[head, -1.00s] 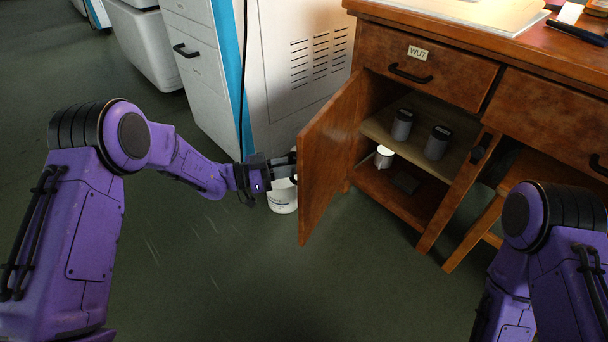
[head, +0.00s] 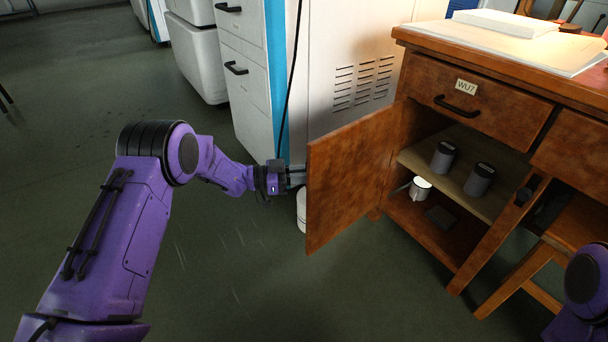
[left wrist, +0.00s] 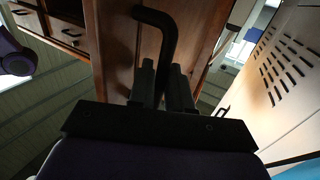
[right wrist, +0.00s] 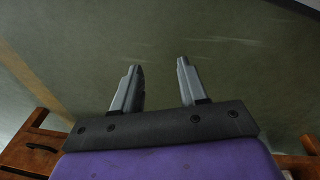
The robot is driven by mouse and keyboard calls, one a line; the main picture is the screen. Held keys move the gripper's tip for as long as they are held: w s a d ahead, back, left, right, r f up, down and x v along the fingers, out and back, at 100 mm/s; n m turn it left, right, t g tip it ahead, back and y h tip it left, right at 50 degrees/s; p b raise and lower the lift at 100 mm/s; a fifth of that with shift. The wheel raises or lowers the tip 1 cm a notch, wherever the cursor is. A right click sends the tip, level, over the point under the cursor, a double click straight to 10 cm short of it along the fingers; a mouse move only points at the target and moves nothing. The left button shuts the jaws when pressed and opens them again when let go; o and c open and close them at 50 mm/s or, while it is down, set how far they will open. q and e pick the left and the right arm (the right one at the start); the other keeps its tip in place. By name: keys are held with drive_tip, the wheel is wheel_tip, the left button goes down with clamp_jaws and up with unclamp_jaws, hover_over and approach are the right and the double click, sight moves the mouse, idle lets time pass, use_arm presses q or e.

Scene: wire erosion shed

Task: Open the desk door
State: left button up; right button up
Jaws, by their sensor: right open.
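The brown wooden desk door (head: 348,182) stands wide open, swung out to the left of the desk (head: 478,85), with its inner face toward the head camera. My left gripper (head: 296,176) is at the outer side of the door, near its free edge. In the left wrist view the black bent door handle (left wrist: 170,38) runs down between the fingers of my left gripper (left wrist: 163,80), which are shut on it. My right gripper (right wrist: 160,82) is open and empty above the floor. In the head view it is out of frame.
The open compartment holds two dark canisters (head: 443,156) on its shelf (head: 465,183), with a white mug (head: 420,188) below. A white container (head: 301,210) stands on the floor behind the door. A vented machine cabinet (head: 330,60) stands beyond. The floor (head: 240,280) in front is clear.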

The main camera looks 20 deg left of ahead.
use_arm(q)
drive_tip(key=shift+o, duration=0.8)
drive_tip(key=shift+w+d+r, duration=0.15)
drive_tip(key=shift+w+d, duration=0.2)
drive_tip(key=shift+d, duration=0.25)
drive_tip(key=shift+s+a, duration=0.2)
drive_tip(key=shift+a, duration=0.25)
drive_tip(key=p+v, duration=0.3)
drive_tip(key=v, duration=0.7)
use_arm(e)
drive_tip(key=w+r+m+t, duration=0.1)
drive_tip(key=w+r+m+t+h, duration=0.1)
drive_tip(key=r, duration=0.1)
drive_tip(key=shift+w+d, duration=0.15)
drive_tip(key=shift+d, duration=0.25)
use_arm(q)
drive_tip(key=shift+a, duration=0.1)
